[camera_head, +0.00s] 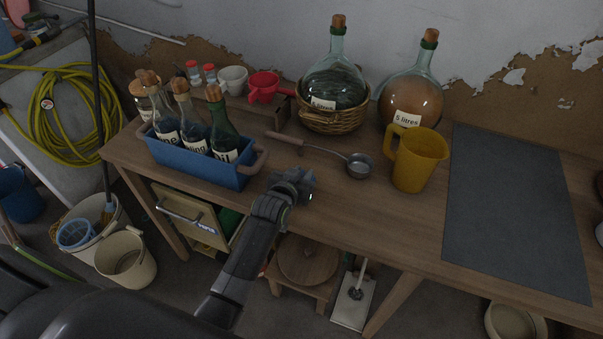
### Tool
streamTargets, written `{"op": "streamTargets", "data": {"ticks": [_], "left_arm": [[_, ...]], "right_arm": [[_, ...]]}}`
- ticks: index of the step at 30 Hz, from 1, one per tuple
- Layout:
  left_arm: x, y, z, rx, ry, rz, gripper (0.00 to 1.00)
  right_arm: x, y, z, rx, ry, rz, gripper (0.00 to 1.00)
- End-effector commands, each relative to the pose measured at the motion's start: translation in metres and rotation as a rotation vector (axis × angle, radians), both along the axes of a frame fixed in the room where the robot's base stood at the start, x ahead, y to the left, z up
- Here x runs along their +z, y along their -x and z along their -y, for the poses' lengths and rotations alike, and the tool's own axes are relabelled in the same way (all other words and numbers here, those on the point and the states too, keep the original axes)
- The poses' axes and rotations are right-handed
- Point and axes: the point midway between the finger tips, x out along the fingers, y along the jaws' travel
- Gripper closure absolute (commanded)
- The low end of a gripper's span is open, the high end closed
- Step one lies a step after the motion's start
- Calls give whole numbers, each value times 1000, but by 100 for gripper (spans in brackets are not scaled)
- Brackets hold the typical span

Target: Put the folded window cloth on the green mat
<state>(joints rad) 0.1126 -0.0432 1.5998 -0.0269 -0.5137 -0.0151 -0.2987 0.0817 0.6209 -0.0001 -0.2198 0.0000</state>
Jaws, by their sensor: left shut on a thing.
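My left gripper (303,182) reaches over the front edge of the table, right of the blue bottle carrier. It is shut on a small grey-blue thing at its fingertips, mostly hidden by the gripper; I cannot tell for sure that it is the folded window cloth. No other cloth can be clearly made out. A large flat mat (515,210) lies at the right of the table, apart from the gripper. It looks dark slate grey rather than green, and its visible top is bare. My right gripper is not in view.
The blue carrier (198,162) holds several bottles. Behind are a demijohn (336,80) in a basket and another demijohn (410,95). A drawer (190,215) shows below the table.

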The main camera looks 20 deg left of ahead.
Motion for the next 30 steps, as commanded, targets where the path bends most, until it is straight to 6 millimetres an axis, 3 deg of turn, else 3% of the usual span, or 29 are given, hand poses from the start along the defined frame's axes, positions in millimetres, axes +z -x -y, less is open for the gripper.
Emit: {"op": "streamTargets", "data": {"ticks": [4,5,9,20,30], "left_arm": [[-4,0,0,0,0,0,99],[-3,0,0,0,0,0,74],[-3,0,0,0,0,0,56],[3,0,0,0,0,1,55],[15,40,-1,2,1,0,55]], "right_arm": [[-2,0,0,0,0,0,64],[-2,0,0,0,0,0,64],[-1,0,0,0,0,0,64],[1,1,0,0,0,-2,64],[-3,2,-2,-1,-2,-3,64]]}}
